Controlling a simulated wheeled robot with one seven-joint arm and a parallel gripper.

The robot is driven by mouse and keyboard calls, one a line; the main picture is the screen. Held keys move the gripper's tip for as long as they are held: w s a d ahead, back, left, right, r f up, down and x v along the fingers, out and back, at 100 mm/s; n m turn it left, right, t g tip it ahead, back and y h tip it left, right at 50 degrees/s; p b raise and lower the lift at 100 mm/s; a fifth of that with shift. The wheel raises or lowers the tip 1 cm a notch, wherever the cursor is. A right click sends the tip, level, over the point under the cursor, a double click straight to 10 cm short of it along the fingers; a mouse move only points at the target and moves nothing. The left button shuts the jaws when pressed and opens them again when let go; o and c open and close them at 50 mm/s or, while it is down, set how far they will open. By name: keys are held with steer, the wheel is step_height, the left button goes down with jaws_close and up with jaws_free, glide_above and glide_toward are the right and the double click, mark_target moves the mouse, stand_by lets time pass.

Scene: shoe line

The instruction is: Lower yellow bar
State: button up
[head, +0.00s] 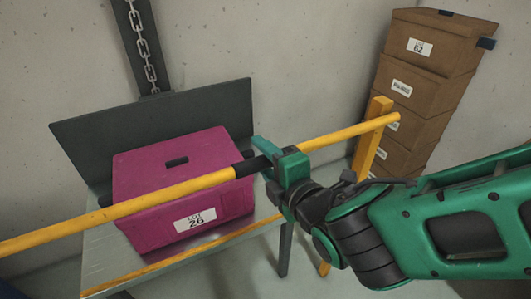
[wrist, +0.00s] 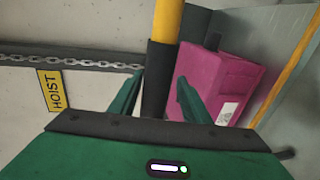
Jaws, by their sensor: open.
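The yellow bar (head: 140,205) runs across the head view from the left edge up to the right. It stands in front of the pink box and has a black sleeve (head: 247,166) near its middle. Its right end is at the top of a yellow post (head: 368,142). My green gripper (head: 268,160) is at the black sleeve. In the wrist view, the bar (wrist: 167,20) and its black sleeve (wrist: 158,75) lie between the two open fingers of my gripper (wrist: 157,92). Some of the sleeve is hidden behind the gripper in the head view.
A pink lidded box (head: 140,165) labelled 26 sits on a table (head: 105,262) behind the bar. A dark panel and a chain (head: 143,45) are on the wall. Stacked brown boxes (head: 420,65) stand at the back right. A yellow HOIST sign (wrist: 55,90) shows in the wrist view.

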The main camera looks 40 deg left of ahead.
steer(key=v, duration=0.9)
steer(key=shift+w+d, duration=0.2)
steer(key=shift+d, duration=0.05)
